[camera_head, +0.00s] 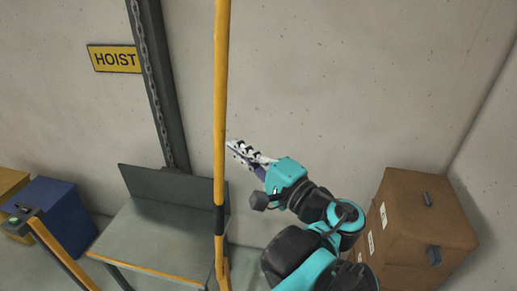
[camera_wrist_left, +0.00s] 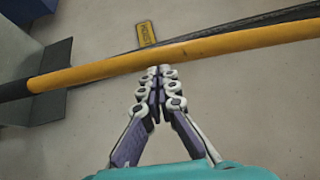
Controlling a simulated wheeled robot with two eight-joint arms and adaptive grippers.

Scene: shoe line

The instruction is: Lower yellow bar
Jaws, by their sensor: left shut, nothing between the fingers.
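The yellow bar (camera_head: 221,120) stands upright in the head view, with a black band low down and its top out of frame. It crosses the left wrist view (camera_wrist_left: 200,48) at a slant, black at its left end. My left gripper (camera_head: 231,147) is shut and empty, its fingertips right beside the bar, on its right side. In the left wrist view the closed fingertips (camera_wrist_left: 158,70) meet the bar's near edge. I cannot tell whether they touch it. My right gripper is not in view.
A grey hoist platform (camera_head: 155,240) with a yellow front edge stands behind the bar, below a dark chain column (camera_head: 160,90) and a HOIST sign (camera_head: 115,59). Brown boxes (camera_head: 412,225) stand at right. A blue bin (camera_head: 62,215) is at left. The wall between is bare.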

